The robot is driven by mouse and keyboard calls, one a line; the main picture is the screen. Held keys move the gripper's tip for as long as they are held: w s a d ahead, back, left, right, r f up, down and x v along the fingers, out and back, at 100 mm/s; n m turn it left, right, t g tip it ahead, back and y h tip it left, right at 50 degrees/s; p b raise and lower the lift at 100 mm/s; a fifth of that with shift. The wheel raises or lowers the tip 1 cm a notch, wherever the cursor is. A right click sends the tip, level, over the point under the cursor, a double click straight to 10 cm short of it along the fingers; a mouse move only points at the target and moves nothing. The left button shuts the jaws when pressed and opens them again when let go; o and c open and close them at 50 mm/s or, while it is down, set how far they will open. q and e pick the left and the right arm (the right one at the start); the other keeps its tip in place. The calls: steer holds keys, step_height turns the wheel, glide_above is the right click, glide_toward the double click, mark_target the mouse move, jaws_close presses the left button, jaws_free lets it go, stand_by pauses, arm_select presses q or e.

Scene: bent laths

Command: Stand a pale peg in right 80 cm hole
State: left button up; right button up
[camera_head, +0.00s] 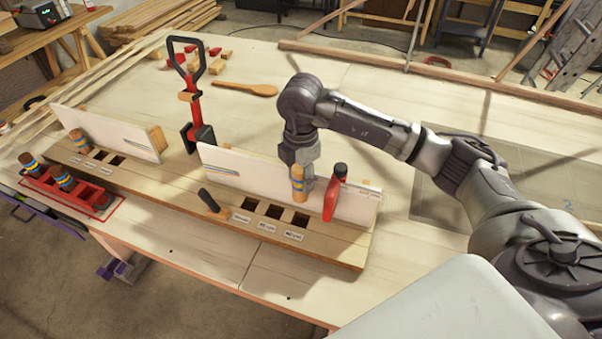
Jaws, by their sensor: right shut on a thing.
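The peg hangs upright above the right part of the long wooden board (180,192). Below it are three square holes in a row, and the rightmost hole (300,219) is nearest the red clamp. Another group of dark holes (117,160) lies at the board's left. My left gripper is out of view.
A red clamp (331,199) and a white upright panel (230,170) stand by the right holes. A black-handled tool (209,200) stands left of them. A red rack (92,197) with banded pegs (61,174) is at far left. A tall red-and-black clamp (190,95) stands behind.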

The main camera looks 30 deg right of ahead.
mark_target(301, 200)
steer(key=shift+f, duration=0.15)
steer(key=shift+f+b, duration=3.05)
steer(key=shift+f, duration=1.15)
steer(key=shift+f+b, duration=0.35)
steer(key=shift+f, duration=0.1)
steer(key=o, duration=1.3)
steer(key=shift+c, duration=0.2)
steer(key=shift+r, duration=0.15)
steer(key=shift+r+p, duration=3.25)
steer(key=shift+r, duration=1.2)
steer(key=shift+f, duration=0.1)
